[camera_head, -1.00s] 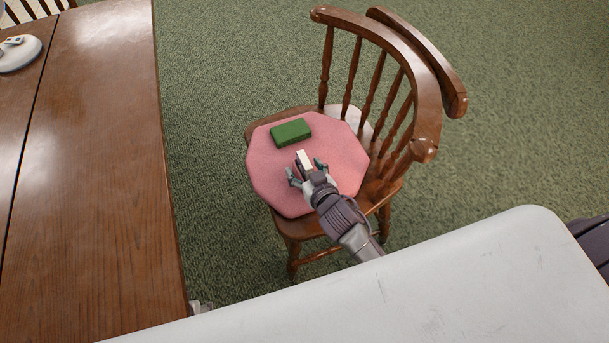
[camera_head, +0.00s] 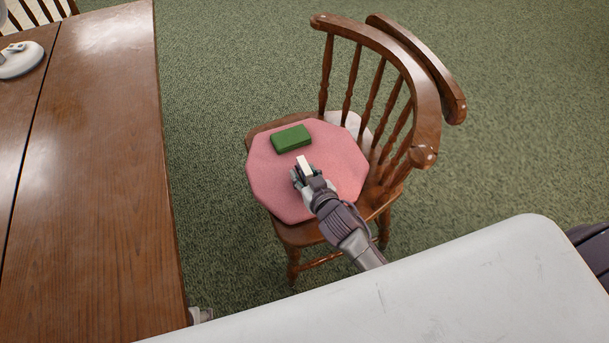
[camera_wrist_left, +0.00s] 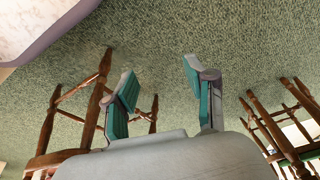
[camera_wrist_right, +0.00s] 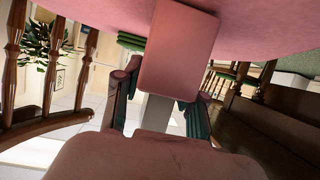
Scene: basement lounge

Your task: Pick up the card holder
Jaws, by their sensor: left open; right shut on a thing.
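A small pale block, which I take to be the card holder (camera_head: 304,164), is at the middle of the pink cushion (camera_head: 268,185) on the wooden chair. My right gripper (camera_head: 305,178) is shut on it. In the right wrist view the card holder (camera_wrist_right: 178,50) looks pinkish and sits between the fingers (camera_wrist_right: 158,98), its far end close to the cushion (camera_wrist_right: 250,20); I cannot tell whether it touches. My left gripper (camera_wrist_left: 160,82) is open and empty over the carpet in the left wrist view.
A green box (camera_head: 291,139) lies on the cushion just beyond the card holder. The chair's spindle back (camera_head: 385,85) stands to the right. A wooden table (camera_head: 95,170) fills the left. Green carpet (camera_head: 225,60) lies open between and behind them.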

